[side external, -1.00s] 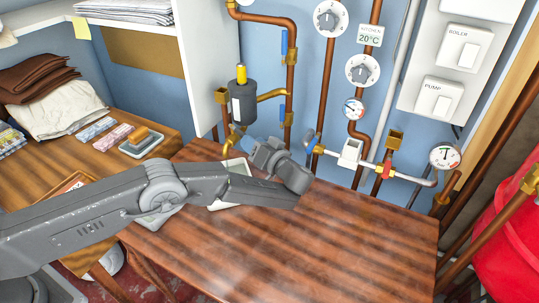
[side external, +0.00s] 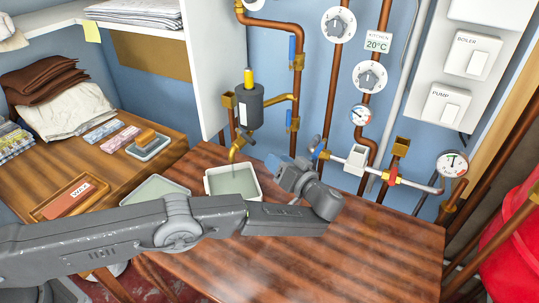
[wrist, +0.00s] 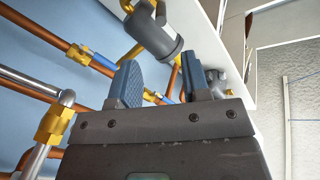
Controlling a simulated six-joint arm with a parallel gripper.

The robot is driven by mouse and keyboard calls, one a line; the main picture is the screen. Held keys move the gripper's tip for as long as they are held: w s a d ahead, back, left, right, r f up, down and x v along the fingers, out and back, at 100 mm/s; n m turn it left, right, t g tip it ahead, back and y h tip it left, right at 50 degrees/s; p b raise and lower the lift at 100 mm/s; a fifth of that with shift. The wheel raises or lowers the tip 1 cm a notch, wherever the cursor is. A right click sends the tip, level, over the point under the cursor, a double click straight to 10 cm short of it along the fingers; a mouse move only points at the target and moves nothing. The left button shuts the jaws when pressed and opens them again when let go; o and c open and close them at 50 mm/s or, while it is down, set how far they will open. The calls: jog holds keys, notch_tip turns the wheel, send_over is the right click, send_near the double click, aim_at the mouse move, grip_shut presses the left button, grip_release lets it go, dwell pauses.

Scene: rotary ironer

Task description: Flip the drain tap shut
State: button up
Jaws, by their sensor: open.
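A brass spout (side external: 238,148) hangs below a dark grey canister (side external: 248,106) with a yellow top. A pale tray (side external: 232,190) holding liquid stands under it. Several pipe fittings carry blue levers, one of them beside the canister (side external: 290,118); I cannot tell for sure which part is the drain tap. My gripper (side external: 273,166) is to the right of the spout, above the worktop and apart from the fittings. In the wrist view my gripper (wrist: 160,85) is open and empty between its blue pads, with the canister (wrist: 155,32) beyond it.
A white valve body (side external: 355,160) and a red-handled tap (side external: 392,175) are on the pipes at right. A pressure gauge (side external: 452,163) is beside them. A second tray (side external: 155,190) is partly behind my arm. The front of the wooden worktop (side external: 370,250) is clear.

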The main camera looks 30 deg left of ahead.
aim_at(250, 142)
jog(key=s+a+r+n+t+h, duration=0.3)
jog(key=n+h, duration=0.2)
jog(key=n, duration=0.9)
jog(key=x, duration=1.3)
jog(key=shift+s, duration=0.15)
grip_shut()
